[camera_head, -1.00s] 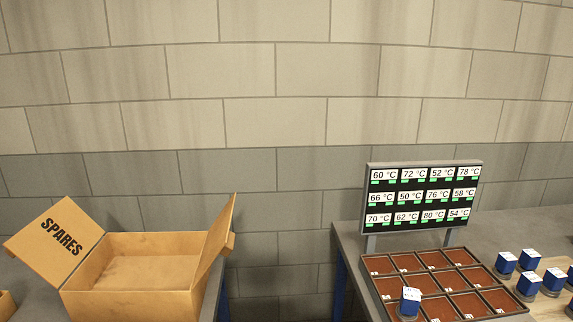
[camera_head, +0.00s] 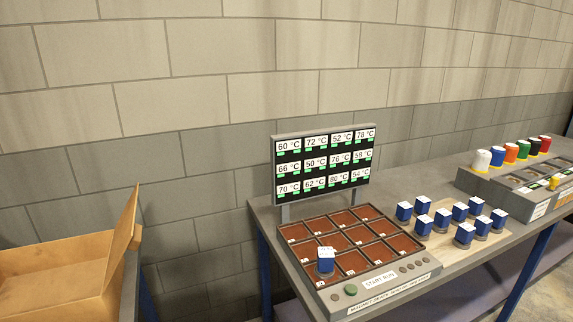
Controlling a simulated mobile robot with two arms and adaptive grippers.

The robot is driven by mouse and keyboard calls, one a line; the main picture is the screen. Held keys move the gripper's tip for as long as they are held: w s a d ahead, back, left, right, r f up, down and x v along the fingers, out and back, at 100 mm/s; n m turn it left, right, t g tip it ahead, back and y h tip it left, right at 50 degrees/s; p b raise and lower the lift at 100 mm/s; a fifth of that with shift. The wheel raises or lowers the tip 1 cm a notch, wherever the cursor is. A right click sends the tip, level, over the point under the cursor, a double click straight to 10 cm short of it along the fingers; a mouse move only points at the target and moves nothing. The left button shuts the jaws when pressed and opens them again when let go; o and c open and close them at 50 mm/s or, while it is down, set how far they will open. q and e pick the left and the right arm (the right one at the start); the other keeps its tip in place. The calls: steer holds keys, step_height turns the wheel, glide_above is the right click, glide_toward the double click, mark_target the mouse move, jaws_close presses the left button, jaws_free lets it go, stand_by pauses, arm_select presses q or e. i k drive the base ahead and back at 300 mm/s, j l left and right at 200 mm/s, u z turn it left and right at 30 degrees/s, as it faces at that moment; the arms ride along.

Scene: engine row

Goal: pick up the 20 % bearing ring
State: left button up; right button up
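I cannot make out a bearing ring marked 20 % in this view. Several blue blocks with white tops and grey round bases (camera_head: 423,225) stand on a light board on the bench, and their markings are too small to read. One more such block (camera_head: 326,260) stands in a front-left cell of the brown compartment tray (camera_head: 291,230). Neither of my grippers is in view.
A display panel of temperatures (camera_head: 323,207) stands behind the tray. Further right, a grey rack (camera_head: 468,183) holds a row of coloured caps and a small yellow item (camera_head: 554,182). An open cardboard box (camera_head: 60,262) is at left, with a gap before the bench.

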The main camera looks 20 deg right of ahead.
mark_target(442, 217)
steer(key=z, duration=1.6)
steer(key=i+l+u, duration=0.35)
steer(key=i+l, duration=0.1)
steer(key=i, duration=0.1)
